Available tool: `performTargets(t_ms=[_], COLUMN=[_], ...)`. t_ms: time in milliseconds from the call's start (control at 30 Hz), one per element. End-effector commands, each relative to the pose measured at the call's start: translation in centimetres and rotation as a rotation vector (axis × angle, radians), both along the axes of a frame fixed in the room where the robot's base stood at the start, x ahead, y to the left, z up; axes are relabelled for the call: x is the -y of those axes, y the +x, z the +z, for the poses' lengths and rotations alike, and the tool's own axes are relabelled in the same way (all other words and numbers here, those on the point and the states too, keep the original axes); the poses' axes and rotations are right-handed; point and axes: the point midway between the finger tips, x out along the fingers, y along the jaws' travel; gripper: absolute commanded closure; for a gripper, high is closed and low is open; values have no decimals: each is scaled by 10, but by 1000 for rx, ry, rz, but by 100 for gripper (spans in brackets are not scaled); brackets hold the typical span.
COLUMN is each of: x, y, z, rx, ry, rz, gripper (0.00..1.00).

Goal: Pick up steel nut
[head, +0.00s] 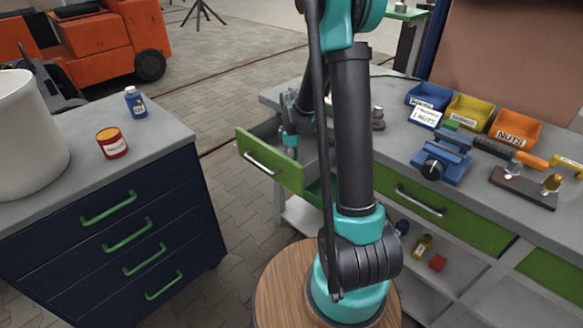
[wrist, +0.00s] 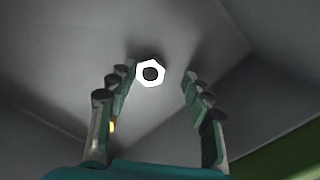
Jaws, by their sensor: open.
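The steel nut (wrist: 140,78) shows in the wrist view as a bright hexagonal ring with a dark hole. It lies on a grey surface that looks like the inside of a drawer. My gripper (wrist: 159,76) is open, with one finger on each side of the nut. The nut sits nearer the left fingertip, and I cannot tell whether they touch. In the head view, the open drawer (head: 268,163) has a green front and a pale handle. My arm reaches over to it and hides part of it. The nut does not show in the head view.
The workbench (head: 398,160) carries blue (head: 430,97), yellow (head: 470,110) and orange bins (head: 515,130), and a blue vise (head: 442,160). A dark cabinet (head: 120,235) at left bears a red can (head: 112,143) and a blue bottle (head: 135,102). Paved floor lies between them.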

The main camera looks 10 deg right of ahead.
Motion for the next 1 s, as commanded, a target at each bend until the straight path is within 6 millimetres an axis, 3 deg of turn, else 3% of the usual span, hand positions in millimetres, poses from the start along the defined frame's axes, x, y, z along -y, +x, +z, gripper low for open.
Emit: performTargets(t_ms=[200, 600, 1000], x=[0, 0, 0], y=[0, 0, 0], z=[0, 0, 5], rx=[0, 0, 0], ry=[0, 0, 0], rz=[0, 0, 0], gripper=[52, 100, 100])
